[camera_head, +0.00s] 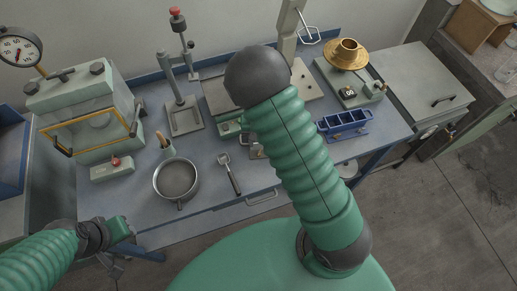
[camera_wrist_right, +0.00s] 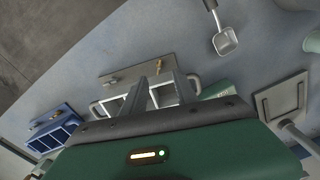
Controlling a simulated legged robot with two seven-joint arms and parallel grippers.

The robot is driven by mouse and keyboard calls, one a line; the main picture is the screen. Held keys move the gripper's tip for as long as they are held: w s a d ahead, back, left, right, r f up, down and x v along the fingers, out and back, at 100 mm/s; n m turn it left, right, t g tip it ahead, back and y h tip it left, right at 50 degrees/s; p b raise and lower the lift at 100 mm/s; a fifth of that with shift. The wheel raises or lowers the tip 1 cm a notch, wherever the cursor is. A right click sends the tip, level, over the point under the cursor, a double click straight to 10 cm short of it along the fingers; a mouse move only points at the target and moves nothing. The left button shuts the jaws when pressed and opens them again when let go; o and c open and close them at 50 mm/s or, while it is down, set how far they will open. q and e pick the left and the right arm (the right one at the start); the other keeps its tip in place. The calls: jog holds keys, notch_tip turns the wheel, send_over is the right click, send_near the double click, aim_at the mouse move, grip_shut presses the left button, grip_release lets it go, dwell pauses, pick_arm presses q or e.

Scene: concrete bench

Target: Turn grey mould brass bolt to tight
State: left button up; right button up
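The grey mould (camera_wrist_right: 163,94) shows in the right wrist view as a grey frame with pale compartments and end handles, partly hidden by my gripper. A brass bolt (camera_wrist_right: 112,80) shows at its plate, left of the fingers; a second small brass piece (camera_wrist_right: 158,67) shows near the fingertips. I cannot tell how far the bolt is turned. My right gripper (camera_wrist_right: 157,85) is open, its two grey fingers apart over the mould, with nothing seen between them. In the head view my right arm mostly hides mould and gripper. My left gripper (camera_head: 118,229) is at lower left, off the bench; its fingers are not clear.
A blue mould (camera_head: 343,124) stands to the right. A round pan (camera_head: 176,180) and a scoop (camera_head: 229,174) lie left of my right arm.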

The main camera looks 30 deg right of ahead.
aim_at(260, 151)
jog(key=f, duration=0.3)
jog(key=d+f, duration=0.1)
jog(key=f, duration=0.2)
jog(key=shift+w+d+f, duration=0.1)
jog(key=shift+w, duration=0.05)
jog(key=shift+a+f, duration=0.25)
jog(key=shift+f, duration=0.15)
jog(key=shift+a, duration=0.35)
jog(key=c, duration=0.3)
jog(key=shift+d, duration=0.2)
grip_shut()
jog(key=shift+d, duration=0.15)
